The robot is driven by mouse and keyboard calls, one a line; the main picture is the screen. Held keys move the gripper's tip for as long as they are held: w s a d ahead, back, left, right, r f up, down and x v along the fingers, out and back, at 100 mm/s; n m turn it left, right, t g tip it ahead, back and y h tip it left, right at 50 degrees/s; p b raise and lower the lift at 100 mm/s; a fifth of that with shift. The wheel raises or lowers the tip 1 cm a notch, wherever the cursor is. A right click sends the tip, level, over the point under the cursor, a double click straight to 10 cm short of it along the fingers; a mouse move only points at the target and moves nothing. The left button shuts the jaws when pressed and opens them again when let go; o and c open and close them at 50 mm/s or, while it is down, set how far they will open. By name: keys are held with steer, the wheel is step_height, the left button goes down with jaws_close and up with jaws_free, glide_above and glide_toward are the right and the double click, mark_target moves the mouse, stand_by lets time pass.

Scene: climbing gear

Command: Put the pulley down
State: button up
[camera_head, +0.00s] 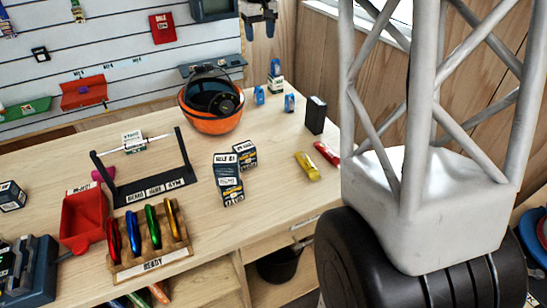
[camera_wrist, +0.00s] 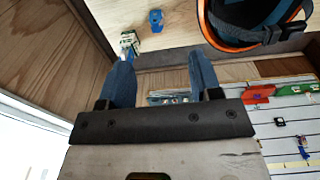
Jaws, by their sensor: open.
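My gripper (camera_head: 260,20) is at the top middle of the head view, above the far end of the bench. It is open; the wrist view shows its two blue fingers (camera_wrist: 161,72) spread apart with nothing between them. Two small blue pulley-like pieces stand on the bench, one (camera_head: 258,96) beside the orange helmet and one (camera_head: 289,103) further right. I cannot tell for sure which is the pulley. One blue piece also shows in the wrist view (camera_wrist: 155,21), beyond the fingertips and apart from them. A small green-and-white box (camera_head: 275,70) stands behind the blue pieces.
The orange helmet (camera_head: 211,108) lies left of the blue pieces, and a dark upright box (camera_head: 316,115) stands right. Small boxes (camera_head: 228,180), yellow (camera_head: 307,166) and red (camera_head: 327,153) pieces and a carabiner rack (camera_head: 150,245) are nearer. The wooden wall is close behind.

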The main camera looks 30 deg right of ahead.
steer(key=s+a+f, duration=0.1)
steer(key=s+a, duration=0.4)
steer(key=s, duration=0.6)
steer(key=s+a+f+t, duration=0.1)
steer(key=s+a, duration=0.4)
steer(key=s, duration=0.7)
steer(key=s+a+f, duration=0.1)
steer(key=s+a, duration=0.5)
steer(key=s, duration=0.5)
steer(key=s+a+f, duration=0.2)
steer(key=s+f, duration=0.4)
steer(key=s, duration=0.6)
steer(key=shift+t, duration=0.4)
